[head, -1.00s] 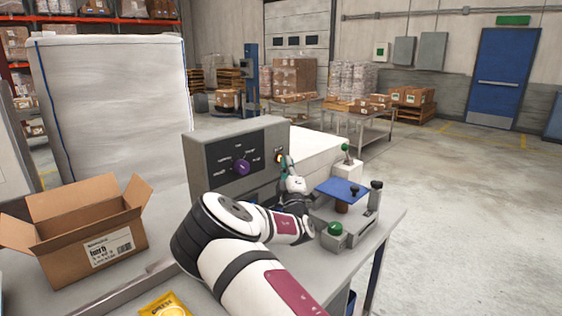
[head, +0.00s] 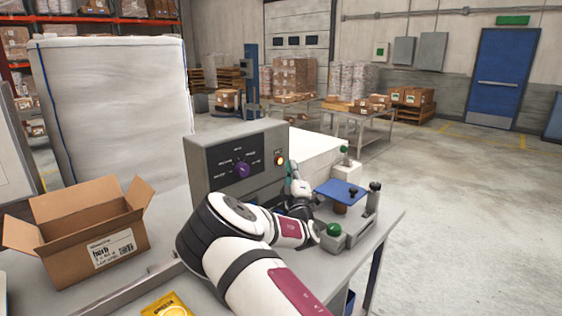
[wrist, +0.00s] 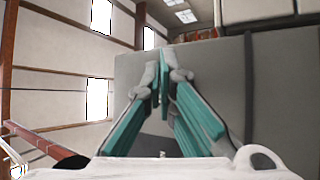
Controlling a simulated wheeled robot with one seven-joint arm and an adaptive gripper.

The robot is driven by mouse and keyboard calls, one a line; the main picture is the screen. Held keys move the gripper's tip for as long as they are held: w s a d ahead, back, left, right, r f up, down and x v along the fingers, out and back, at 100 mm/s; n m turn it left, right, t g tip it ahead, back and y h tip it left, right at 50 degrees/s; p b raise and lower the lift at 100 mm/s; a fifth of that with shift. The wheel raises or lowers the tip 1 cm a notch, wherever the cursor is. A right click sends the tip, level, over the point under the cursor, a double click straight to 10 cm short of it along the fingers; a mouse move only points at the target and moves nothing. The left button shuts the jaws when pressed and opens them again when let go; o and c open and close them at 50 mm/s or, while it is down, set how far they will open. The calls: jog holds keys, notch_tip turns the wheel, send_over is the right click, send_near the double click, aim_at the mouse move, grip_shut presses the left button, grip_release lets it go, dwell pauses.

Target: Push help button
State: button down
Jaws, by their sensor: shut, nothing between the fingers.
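The grey control box (head: 215,165) stands on the bench with a dark front panel. At the panel's right end, below a small label too small to read, is a round button (head: 280,161) glowing orange, likely the help button. My gripper (head: 290,170) is just right of and slightly below this button in the head view, its teal fingers beside the box's right end. I cannot tell whether it touches the box. In the wrist view my gripper (wrist: 162,75) is shut and empty, with a grey surface behind its tips. The button is not visible there.
A purple knob (head: 242,170) sits left of the button. A fixture with a blue plate (head: 342,189) and a green dome (head: 334,230) stands right of my arm. An open carton (head: 75,245) and a yellow packet (head: 166,304) are at the left and front.

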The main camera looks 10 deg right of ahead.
jog(key=s+d+p, duration=0.1)
jog(key=s, duration=0.1)
jog(key=s+d+p, duration=0.1)
jog(key=s, duration=0.1)
jog(key=shift+d, duration=0.35)
